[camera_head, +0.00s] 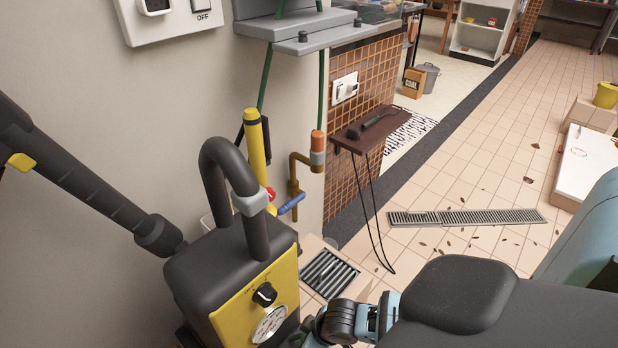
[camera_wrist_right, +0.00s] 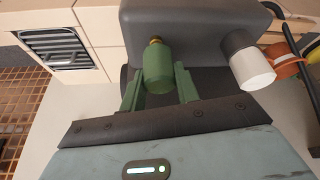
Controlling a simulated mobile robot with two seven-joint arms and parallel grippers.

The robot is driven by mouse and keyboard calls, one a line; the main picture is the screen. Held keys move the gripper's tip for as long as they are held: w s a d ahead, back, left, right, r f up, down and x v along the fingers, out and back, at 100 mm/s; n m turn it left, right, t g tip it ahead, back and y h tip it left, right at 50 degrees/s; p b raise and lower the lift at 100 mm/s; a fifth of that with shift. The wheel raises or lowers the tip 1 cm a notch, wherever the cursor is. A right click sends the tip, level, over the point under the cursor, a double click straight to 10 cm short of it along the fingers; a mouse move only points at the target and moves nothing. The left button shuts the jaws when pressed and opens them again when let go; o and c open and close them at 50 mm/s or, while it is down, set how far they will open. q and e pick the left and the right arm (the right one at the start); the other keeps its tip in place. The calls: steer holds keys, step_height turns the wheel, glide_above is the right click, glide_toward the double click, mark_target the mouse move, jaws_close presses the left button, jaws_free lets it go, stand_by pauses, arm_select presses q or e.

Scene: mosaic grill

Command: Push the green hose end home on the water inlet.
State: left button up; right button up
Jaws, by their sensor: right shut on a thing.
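The pressure washer (camera_head: 235,265) has a dark body and a yellow front panel with a dial and a knob. Its grey body (camera_wrist_right: 205,25) also shows in the right wrist view. There the green hose end (camera_wrist_right: 158,72) sits between the two fingers of my right gripper (camera_wrist_right: 158,88), which is shut on it. A small brass piece (camera_wrist_right: 155,41), seemingly the water inlet, shows at the hose end's far tip, against the washer body. The two look in line; I cannot tell how far they are joined. My left gripper is not in view.
A brass wall tap (camera_head: 294,180) with a blue lever stands behind the washer, with an orange connector (camera_head: 317,142) above. A long dark rod (camera_head: 85,185) reaches the washer from the left. A floor grate (camera_head: 330,272) lies right of it. The tiled floor beyond is mostly open.

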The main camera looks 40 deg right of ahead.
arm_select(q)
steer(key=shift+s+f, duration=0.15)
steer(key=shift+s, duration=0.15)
arm_select(e)
steer(key=shift+f, duration=0.3)
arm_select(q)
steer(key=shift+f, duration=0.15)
arm_select(e)
steer(key=shift+f, duration=0.35)
arm_select(q)
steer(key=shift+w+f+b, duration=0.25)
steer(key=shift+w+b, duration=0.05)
steer(key=shift+b, duration=0.25)
arm_select(e)
steer(key=shift+f, duration=0.6)
steer(key=o, duration=1)
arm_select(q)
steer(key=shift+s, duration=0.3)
arm_select(e)
steer(key=shift+o, duration=0.3)
arm_select(q)
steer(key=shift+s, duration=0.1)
steer(key=p, duration=0.1)
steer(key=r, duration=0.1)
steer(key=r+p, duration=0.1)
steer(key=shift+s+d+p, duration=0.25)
steer(key=shift+p, duration=0.1)
arm_select(e)
steer(key=v, duration=0.7)
steer(key=shift+r, duration=0.4)
